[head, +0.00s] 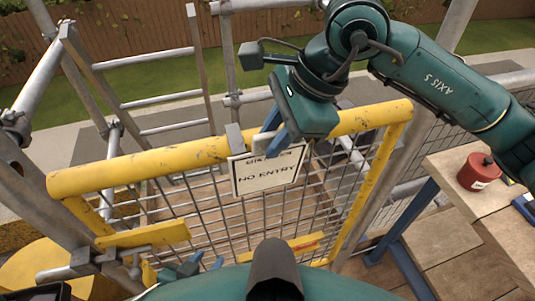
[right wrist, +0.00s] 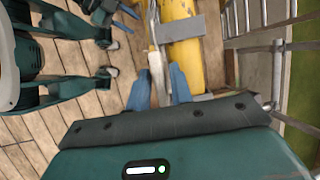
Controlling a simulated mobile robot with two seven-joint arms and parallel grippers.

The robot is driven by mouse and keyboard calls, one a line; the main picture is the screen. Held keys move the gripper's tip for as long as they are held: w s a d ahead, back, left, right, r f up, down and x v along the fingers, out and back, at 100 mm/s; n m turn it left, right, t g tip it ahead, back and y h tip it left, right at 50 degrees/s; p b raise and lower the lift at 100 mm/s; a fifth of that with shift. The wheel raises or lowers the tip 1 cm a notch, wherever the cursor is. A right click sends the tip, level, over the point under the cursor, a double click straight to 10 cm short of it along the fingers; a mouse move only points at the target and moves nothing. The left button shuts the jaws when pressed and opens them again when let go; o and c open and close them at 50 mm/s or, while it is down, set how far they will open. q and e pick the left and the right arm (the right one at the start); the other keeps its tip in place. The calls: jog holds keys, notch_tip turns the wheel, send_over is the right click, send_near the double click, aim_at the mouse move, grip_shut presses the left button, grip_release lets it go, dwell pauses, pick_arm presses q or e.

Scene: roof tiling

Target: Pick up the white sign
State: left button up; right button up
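The white sign (head: 268,172), lettered "NO ENTRY", hangs upright on the yellow top rail of a mesh gate (head: 160,165). My right gripper (head: 272,143) is at the sign's upper edge from above, and hides part of its upper lettering. In the right wrist view, the blue fingers (right wrist: 160,86) stand apart on either side of the sign's pale edge (right wrist: 157,72); I see no clear firm contact. My left gripper (head: 207,264) is low in front of the gate, its blue fingertips apart and nothing seen between them.
Scaffold tubes (head: 150,100) stand at the left and behind the gate. A wooden bench (head: 455,180) at the right bears a red container (head: 479,172). A grey bracket (head: 235,138) sits on the rail beside my right gripper. Plank flooring (head: 440,265) lies below right.

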jog(key=shift+a+f, duration=0.25)
jog(key=shift+f, duration=0.25)
grip_shut()
